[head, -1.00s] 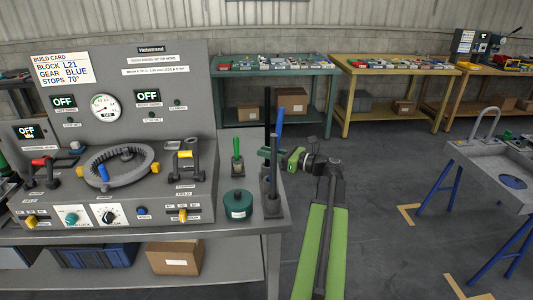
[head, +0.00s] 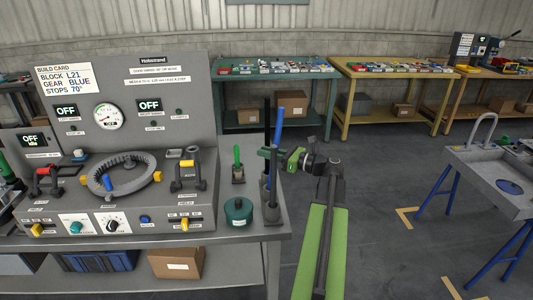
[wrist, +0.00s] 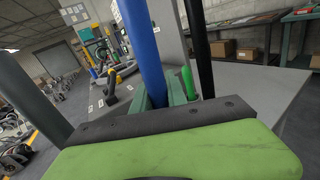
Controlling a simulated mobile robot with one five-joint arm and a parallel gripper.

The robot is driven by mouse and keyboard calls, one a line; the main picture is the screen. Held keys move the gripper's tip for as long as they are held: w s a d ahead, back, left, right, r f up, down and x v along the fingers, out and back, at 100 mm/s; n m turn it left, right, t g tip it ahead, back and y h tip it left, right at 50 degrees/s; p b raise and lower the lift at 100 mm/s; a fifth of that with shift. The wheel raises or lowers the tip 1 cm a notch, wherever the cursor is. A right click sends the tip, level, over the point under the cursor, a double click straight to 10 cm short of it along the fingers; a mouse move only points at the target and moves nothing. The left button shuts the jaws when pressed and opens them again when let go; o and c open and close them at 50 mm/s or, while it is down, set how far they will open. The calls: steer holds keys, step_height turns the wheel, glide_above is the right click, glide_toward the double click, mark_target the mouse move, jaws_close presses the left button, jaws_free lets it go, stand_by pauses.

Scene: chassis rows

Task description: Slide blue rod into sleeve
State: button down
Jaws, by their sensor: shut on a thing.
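The blue rod (head: 278,128) stands nearly upright at the right end of the bench, leaning slightly right at its top. It also shows in the wrist view (wrist: 143,45). My gripper (head: 268,155) is shut on it, with green fingers (wrist: 150,103) around the rod. A dark rod (head: 267,120) stands close beside it to the left, and shows right of it in the wrist view (wrist: 199,45). Below them is a grey stand (head: 271,212). The blue rod's lower end is hard to make out there. I cannot tell which part is the sleeve.
A green-handled tool (head: 237,157) and a round green container (head: 238,211) stand just left of the rods. A grey ring fixture (head: 122,176) with a blue piece sits farther left before the control panel (head: 148,80). Open floor (head: 390,200) lies right of the bench.

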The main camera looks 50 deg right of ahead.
steer(key=shift+r+p, duration=2.1)
steer(key=shift+r, duration=0.25)
